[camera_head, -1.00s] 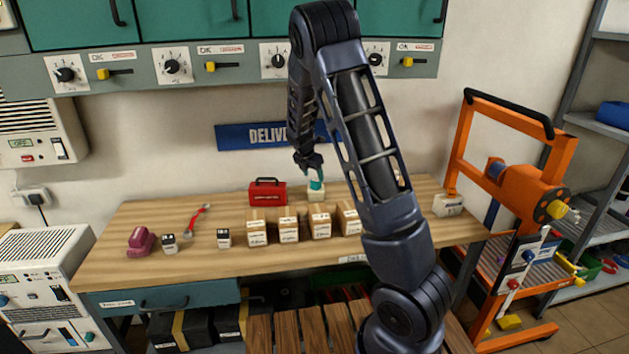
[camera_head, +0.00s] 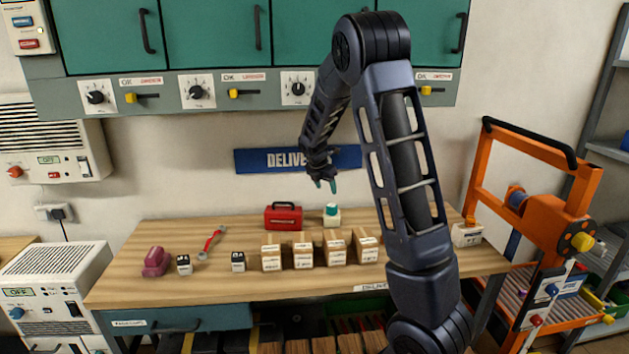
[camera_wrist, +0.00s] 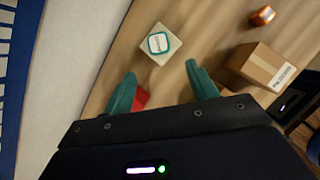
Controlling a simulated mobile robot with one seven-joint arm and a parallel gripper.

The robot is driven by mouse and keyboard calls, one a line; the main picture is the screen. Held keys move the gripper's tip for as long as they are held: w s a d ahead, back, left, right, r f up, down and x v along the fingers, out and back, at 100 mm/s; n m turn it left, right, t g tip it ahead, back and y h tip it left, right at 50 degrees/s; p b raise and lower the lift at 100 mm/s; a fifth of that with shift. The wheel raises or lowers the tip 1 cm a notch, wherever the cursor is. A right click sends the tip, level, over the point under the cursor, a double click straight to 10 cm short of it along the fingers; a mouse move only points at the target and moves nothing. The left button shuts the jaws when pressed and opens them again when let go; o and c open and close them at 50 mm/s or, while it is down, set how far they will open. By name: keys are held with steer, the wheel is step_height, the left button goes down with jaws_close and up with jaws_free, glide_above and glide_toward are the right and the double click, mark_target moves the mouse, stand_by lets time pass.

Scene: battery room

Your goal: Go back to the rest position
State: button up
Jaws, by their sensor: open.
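My gripper (camera_head: 325,183) is open and empty, raised above the back of the wooden workbench (camera_head: 210,284). In the wrist view its two teal fingers (camera_wrist: 162,85) are spread apart with nothing between them. Below it a pale block with a teal top (camera_head: 332,217) stands on the bench, apart from the fingers; it also shows in the wrist view (camera_wrist: 160,44). A red toolbox (camera_head: 283,217) stands just left of that block, and a bit of it shows beside a finger in the wrist view.
Several cardboard boxes (camera_head: 303,255) stand in a row in front of the block. A blue delivery sign (camera_head: 262,161) is on the wall behind my gripper, with green cabinets (camera_head: 205,35) above. An orange frame (camera_head: 480,165) stands at the right.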

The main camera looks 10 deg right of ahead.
steer(key=s+d+r+m+y, duration=0.1)
steer(key=s+d+r+m, duration=0.35)
steer(key=s+m, duration=0.4)
steer(key=s+d+r+m+y, duration=0.1)
steer(key=s+d+r+m, duration=0.35)
steer(key=s, duration=0.65)
steer(key=s+d+r+m+y, duration=0.1)
steer(key=s+d+r+m, duration=0.1)
steer(key=s+r+m, duration=0.65)
steer(key=s+f+m+t, duration=0.1)
steer(key=s+m, duration=0.4)
steer(key=s, duration=0.7)
steer(key=shift+s+a+f, duration=0.2)
steer(key=shift+s, duration=0.05)
